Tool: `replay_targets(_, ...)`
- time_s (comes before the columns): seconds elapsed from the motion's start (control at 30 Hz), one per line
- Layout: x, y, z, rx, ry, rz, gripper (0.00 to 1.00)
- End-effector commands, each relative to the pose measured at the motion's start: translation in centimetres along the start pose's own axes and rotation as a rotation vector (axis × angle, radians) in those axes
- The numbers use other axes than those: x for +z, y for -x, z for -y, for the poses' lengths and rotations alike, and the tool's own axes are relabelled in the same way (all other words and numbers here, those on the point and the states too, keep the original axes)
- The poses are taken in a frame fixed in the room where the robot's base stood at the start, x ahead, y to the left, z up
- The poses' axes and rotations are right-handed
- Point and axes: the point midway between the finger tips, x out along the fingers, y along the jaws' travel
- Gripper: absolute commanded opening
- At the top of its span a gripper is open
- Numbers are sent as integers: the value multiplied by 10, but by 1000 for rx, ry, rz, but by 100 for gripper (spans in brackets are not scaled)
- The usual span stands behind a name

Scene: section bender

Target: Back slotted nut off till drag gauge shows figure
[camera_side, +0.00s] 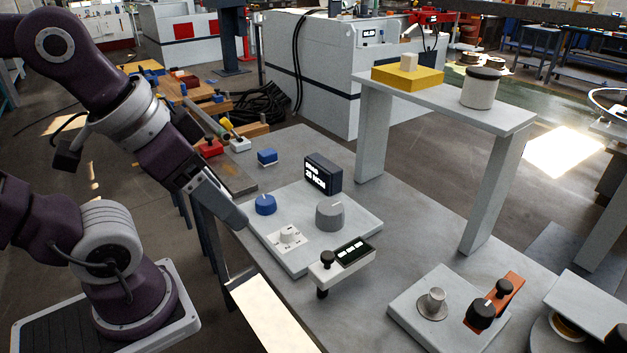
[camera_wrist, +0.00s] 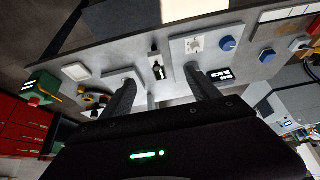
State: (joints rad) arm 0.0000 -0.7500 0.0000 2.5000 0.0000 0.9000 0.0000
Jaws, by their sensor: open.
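A small black display box (camera_side: 322,174), which looks like the drag gauge, stands at the back of a grey panel on the table. Its white text seems to read 25 NCM; it also shows in the wrist view (camera_wrist: 219,75). On the panel are a grey round knob (camera_side: 330,214), a blue knob (camera_side: 265,205) and a white dial (camera_side: 288,236). A metal stub on a round flange (camera_side: 432,304) stands on the right plate; I cannot tell which part is the slotted nut. My gripper (camera_side: 240,222) is open and empty, left of the panel; its fingers spread in the wrist view (camera_wrist: 160,76).
A grey shelf (camera_side: 510,116) bridges the table's back, holding a yellow block (camera_side: 407,77) and a white canister (camera_side: 479,90). A white device with black handle (camera_side: 341,262) stands before the panel. An orange lever with black knobs (camera_side: 509,288) sits at right.

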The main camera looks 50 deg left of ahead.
Motion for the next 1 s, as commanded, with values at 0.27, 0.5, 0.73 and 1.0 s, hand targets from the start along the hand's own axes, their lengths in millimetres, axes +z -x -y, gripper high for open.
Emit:
replay_targets(0.27,0,0,0,0,0,0,70)
replay_targets(0.5,-1,0,0,-1,-1,2,70)
replay_targets(0.73,-73,-39,42,-30,-67,153,70)
replay_targets(1.0,-118,-178,191,9,-187,401,70)
